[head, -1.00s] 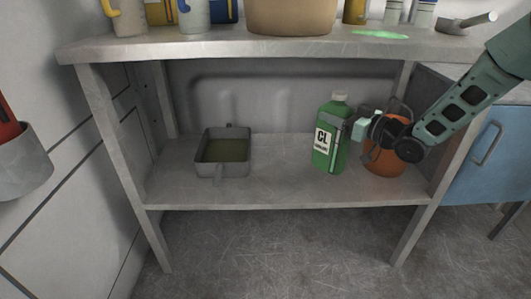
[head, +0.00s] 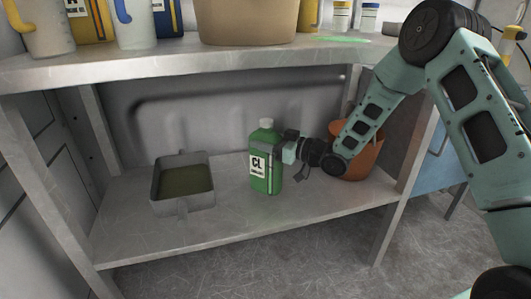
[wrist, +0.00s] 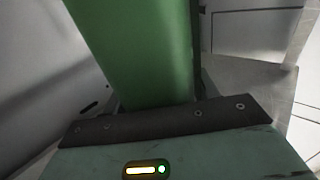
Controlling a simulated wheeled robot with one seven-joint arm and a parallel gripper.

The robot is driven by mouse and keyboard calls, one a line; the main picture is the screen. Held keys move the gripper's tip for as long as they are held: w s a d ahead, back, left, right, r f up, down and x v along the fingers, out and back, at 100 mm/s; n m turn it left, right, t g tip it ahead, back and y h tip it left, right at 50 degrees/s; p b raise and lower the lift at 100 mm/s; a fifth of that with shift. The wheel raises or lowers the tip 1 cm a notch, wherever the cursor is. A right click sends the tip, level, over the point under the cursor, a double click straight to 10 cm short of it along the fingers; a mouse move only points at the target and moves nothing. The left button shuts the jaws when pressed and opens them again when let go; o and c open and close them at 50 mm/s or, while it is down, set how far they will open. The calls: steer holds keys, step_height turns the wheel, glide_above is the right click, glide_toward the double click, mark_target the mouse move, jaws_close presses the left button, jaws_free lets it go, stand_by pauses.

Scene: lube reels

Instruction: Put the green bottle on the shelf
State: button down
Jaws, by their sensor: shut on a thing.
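The green bottle (head: 265,165) has a white cap and a white label marked CL. It stands upright on the lower shelf (head: 330,195), right of the grey pan. My gripper (head: 288,153) reaches in from the right and is shut on the bottle's right side. In the wrist view the bottle's green side (wrist: 140,50) fills the middle, right against my gripper (wrist: 165,120). The fingertips are largely hidden. Whether the bottle's base touches the shelf is hard to tell, but it appears to rest there.
A grey pan (head: 158,190) with dark liquid sits at left on the lower shelf. An orange-brown pot (head: 368,163) stands behind my arm. The upper shelf (head: 170,66) holds jugs, a large tan tub (head: 248,22), small containers and a green spill (head: 343,39).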

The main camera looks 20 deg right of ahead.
steer(key=shift+f+b, duration=0.4)
steer(key=shift+f, duration=0.95)
steer(key=shift+f, duration=0.15)
steer(key=shift+c, duration=2.2)
jaws_free()
steer(key=p+v, duration=0.3)
steer(key=v, duration=0.9)
